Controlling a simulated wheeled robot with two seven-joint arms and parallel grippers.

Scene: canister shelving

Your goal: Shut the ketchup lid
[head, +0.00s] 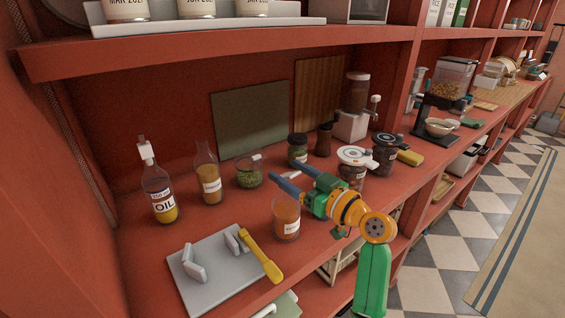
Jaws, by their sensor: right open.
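A clear container with orange-red contents and a white label (287,222) stands near the shelf's front edge. It may be the ketchup, but its label is too small to read. I cannot make out its lid clearly; a small pale piece (291,174) shows behind my gripper's fingers, and I cannot tell what it belongs to. My right gripper (272,181) reaches in from the right, its two blue fingers apart and pointing left. It is empty and appears above and behind this container's top. My left gripper is not in view.
An oil bottle (158,196), a bottle with orange contents (208,178) and a jar of green bits (249,174) stand to the left. A grey board (210,283) with a yellow-handled tool (262,257) lies in front. Lidded dark jars (384,157) stand behind my right arm.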

